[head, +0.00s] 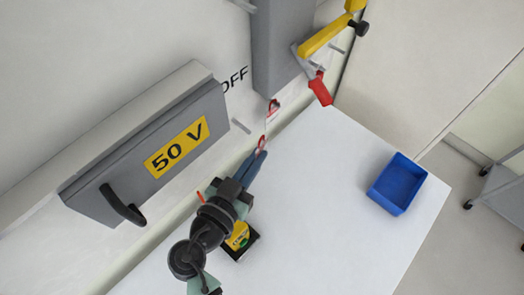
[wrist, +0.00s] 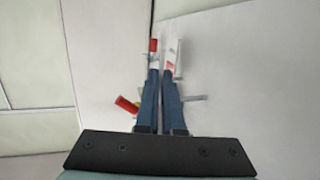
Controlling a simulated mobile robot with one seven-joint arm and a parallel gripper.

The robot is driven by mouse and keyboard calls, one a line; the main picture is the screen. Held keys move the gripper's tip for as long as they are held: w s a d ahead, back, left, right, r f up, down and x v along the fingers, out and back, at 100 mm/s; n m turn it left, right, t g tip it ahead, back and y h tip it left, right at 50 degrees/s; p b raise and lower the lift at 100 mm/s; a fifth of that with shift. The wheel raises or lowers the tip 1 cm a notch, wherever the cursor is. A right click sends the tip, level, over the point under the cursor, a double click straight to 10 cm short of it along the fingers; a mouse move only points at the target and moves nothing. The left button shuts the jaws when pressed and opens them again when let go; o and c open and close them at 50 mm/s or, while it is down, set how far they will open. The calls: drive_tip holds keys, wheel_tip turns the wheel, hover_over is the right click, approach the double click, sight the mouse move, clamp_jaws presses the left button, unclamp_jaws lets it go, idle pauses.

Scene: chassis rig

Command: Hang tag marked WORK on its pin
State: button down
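My gripper (head: 262,154) has its two blue fingers close together, shut on a thin white tag with red marks (head: 272,107). The tag sticks out past the fingertips in front of the wall and looks nearly edge-on; its lettering cannot be read. In the wrist view the tag (wrist: 170,58) shows at the tips of the gripper (wrist: 162,72). A thin grey pin (head: 240,126) juts from the wall below the word OFF, left of the tag and apart from it in the head view. Which pin belongs to WORK cannot be told.
A grey 50 V panel (head: 150,150) with a black handle is at left. A black-and-yellow device (head: 240,240) sits beside my arm. A blue bin (head: 397,184) stands on the white table (head: 320,200).

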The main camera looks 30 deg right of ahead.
drive_tip(key=w, duration=0.1)
drive_tip(key=w+a+b, duration=0.1)
drive_tip(key=w, duration=0.1)
drive_tip(key=w+b, duration=0.1)
drive_tip(key=shift+w+a+f, duration=0.3)
drive_tip(key=shift+a+f, duration=0.05)
drive_tip(key=shift+f, duration=0.05)
drive_tip(key=shift+r, duration=0.1)
idle(0.6)
drive_tip(key=c, duration=1)
unclamp_jaws()
drive_tip(key=b+v, duration=0.4)
drive_tip(key=v, duration=0.9)
